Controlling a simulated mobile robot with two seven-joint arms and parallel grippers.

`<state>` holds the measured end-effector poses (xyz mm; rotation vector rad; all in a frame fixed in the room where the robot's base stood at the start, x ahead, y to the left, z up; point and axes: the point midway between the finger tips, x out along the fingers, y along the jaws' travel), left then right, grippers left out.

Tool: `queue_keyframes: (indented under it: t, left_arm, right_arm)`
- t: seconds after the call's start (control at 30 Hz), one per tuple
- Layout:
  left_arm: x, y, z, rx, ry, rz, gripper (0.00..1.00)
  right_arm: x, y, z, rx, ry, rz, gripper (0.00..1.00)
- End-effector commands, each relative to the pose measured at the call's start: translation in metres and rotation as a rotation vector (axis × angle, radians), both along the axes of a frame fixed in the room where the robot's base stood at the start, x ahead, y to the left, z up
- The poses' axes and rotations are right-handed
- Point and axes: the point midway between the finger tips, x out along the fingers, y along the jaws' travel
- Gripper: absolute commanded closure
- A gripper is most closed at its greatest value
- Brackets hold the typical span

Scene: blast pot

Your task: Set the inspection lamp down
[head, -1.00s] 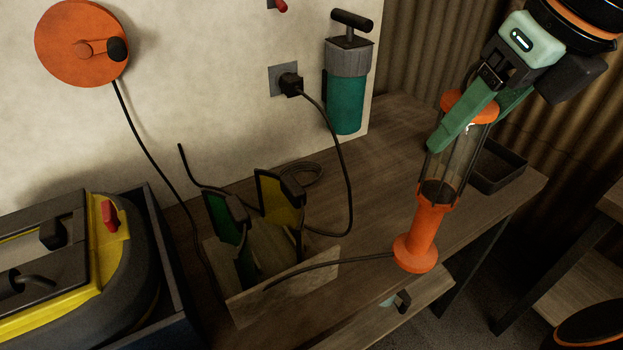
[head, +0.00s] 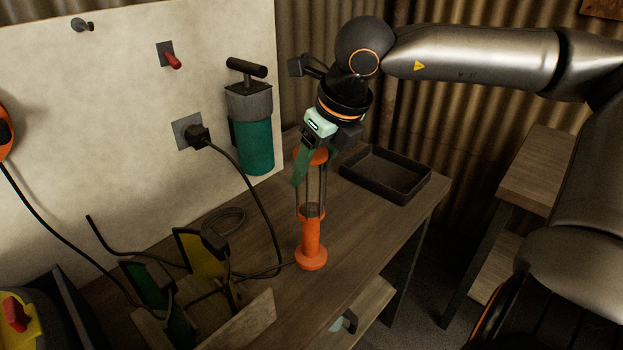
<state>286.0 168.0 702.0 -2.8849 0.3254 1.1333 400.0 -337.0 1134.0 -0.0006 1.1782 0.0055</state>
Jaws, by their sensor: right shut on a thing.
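The inspection lamp (head: 312,238) has an orange handle and base, a clear caged tube and an orange top. It is upright over the wooden bench (head: 345,240), right of the wall socket. Its base appears at the bench top; I cannot tell for sure whether it touches. My right gripper (head: 315,165), with green fingers, is shut on the lamp's upper end from above. My left gripper is not in view.
A black open tray (head: 385,173) lies empty right of the lamp. A green pump canister (head: 250,130) hangs on the pale panel. A black cable runs from the socket (head: 190,133) past the wooden holder (head: 250,325) with green and yellow pieces.

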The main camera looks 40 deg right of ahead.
Motion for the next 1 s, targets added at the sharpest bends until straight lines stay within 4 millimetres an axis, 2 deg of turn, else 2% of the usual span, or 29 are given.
queue_keyframes:
  t: [0.17,0.4,0.87,0.9,1.0]
  left_arm:
    - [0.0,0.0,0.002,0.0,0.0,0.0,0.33]
    - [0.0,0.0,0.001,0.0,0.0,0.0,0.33]
    - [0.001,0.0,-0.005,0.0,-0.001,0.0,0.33]
    - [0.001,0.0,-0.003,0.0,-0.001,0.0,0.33]
    - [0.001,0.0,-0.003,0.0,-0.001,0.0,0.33]
  right_arm:
    - [0.007,-0.003,-0.008,0.0,-0.002,0.0,1.0]
    - [0.008,-0.003,-0.037,0.001,-0.003,0.001,1.0]
    - [0.009,-0.003,-0.044,-0.001,-0.005,0.001,1.0]
    - [0.008,-0.003,-0.043,-0.001,-0.001,0.001,0.34]
    - [0.008,-0.003,-0.043,0.0,-0.001,0.001,0.23]
